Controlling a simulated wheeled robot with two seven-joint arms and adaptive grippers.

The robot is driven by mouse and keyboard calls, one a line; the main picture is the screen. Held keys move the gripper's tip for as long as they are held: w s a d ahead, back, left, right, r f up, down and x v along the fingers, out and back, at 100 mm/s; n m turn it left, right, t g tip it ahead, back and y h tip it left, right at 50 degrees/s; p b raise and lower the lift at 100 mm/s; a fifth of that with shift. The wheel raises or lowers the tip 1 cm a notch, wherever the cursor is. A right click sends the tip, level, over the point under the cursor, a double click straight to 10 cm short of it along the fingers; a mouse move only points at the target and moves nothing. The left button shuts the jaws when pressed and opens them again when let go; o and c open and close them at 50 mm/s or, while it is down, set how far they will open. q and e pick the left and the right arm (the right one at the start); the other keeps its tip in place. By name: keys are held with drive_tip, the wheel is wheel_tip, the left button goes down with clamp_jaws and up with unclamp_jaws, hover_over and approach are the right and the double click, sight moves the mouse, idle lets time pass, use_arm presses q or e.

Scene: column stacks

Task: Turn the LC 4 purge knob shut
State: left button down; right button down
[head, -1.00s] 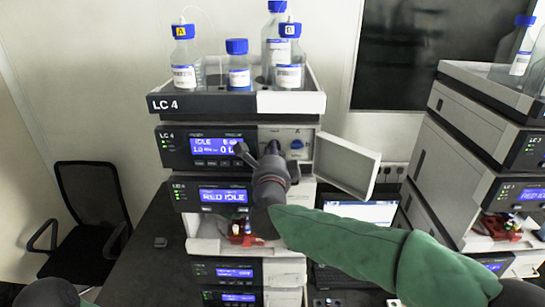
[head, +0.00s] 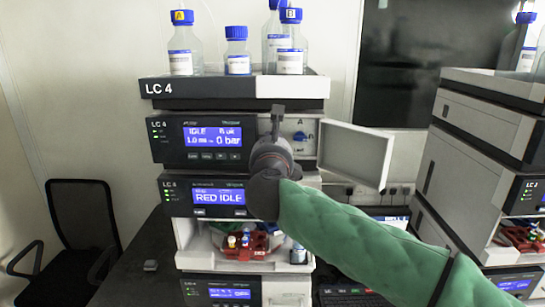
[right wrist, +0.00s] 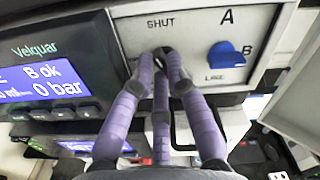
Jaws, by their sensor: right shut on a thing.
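The upper LC 4 module (head: 165,150) has its right front panel exposed, with its white door (head: 355,155) swung open to the right. My right gripper (head: 277,112) is at that panel, and its fingers close together just below the printed word SHUT in the right wrist view (right wrist: 164,62). It is shut on the purge knob, which the fingers almost wholly hide, so I cannot tell its angle. A blue selector knob (right wrist: 225,56) marked A, B and LINE sits just right of the fingers, apart from them. My left gripper is out of view.
Blue-capped bottles (head: 181,60) stand in the tray (head: 215,88) on top of the stack. The module display (head: 213,137) reads idle and 0 bar. A second stack (head: 470,150) stands at the right, and a black chair (head: 82,215) at the left.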

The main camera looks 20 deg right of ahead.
drive_tip(key=shift+m+b, duration=2.3)
drive_tip(key=shift+m, duration=0.3)
drive_tip(key=c, duration=1.2)
unclamp_jaws()
drive_tip(key=v, duration=1.2)
